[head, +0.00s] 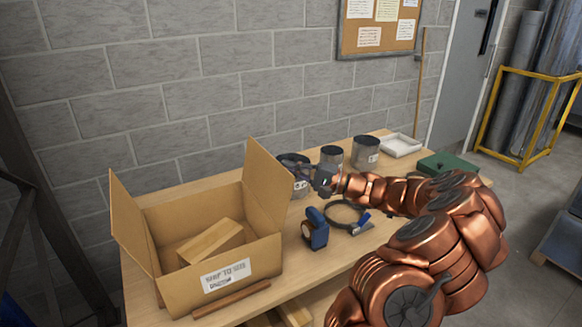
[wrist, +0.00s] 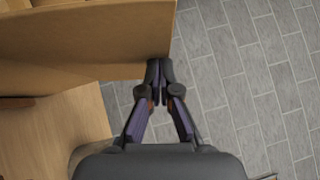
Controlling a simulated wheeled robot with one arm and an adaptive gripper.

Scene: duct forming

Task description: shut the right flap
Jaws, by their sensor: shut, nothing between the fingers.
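An open cardboard box (head: 185,290) stands on the left part of the wooden table. In the wrist view my shut fingertips (wrist: 161,68) are at the edge of a cardboard panel (wrist: 90,42), which looks like the right flap. I cannot tell whether they touch it.
A blue tape dispenser (head: 317,230) and a dark ring (head: 345,213) lie right of the box. Several cans, one being a grey can (head: 365,152), stand behind. A white tray (head: 401,145) and a green case (head: 446,163) sit farther right.

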